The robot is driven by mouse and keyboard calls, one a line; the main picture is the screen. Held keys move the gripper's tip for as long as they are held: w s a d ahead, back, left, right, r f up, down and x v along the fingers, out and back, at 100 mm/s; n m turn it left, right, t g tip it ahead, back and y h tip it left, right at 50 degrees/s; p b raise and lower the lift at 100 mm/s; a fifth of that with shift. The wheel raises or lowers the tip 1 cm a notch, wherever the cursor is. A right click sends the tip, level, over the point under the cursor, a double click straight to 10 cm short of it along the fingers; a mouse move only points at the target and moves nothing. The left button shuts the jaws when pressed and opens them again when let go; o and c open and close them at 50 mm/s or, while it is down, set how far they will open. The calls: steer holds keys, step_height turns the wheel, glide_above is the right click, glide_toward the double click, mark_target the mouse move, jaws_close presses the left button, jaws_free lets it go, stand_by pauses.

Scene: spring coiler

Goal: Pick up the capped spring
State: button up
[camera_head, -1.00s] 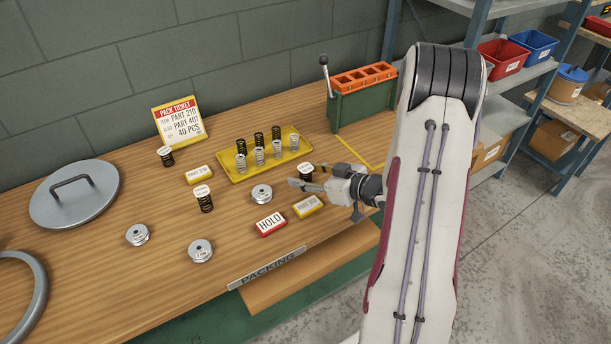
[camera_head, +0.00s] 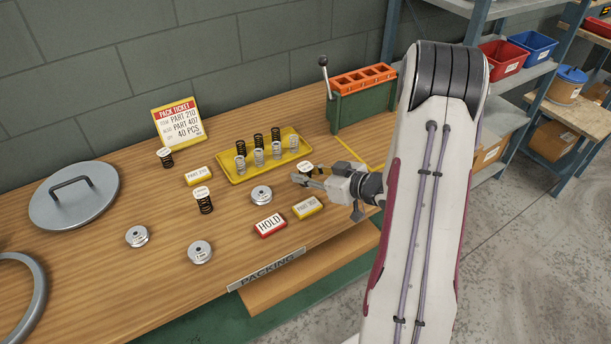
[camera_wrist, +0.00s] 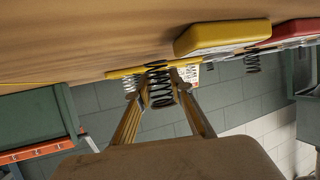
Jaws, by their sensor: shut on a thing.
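My gripper (camera_head: 303,174) is low over the right part of the bench, its fingers closed around a dark capped spring (camera_head: 308,166). In the wrist view the dark coils of the spring (camera_wrist: 158,85) stand between the two fingertips (camera_wrist: 160,100). Two similar dark springs with white caps stand upright elsewhere, one near the pack ticket (camera_head: 165,157) and one left of centre (camera_head: 204,200).
A yellow tray (camera_head: 236,178) of dark and silver springs lies left of my gripper. A yellow label block (camera_head: 307,207), a red HOLD block (camera_head: 270,226) and a silver disc (camera_head: 261,194) are close by. A green box with an orange top (camera_head: 362,105) stands behind.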

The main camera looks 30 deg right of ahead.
mark_target(305, 166)
steer(key=shift+r, duration=4.55)
steer(key=shift+w, duration=0.15)
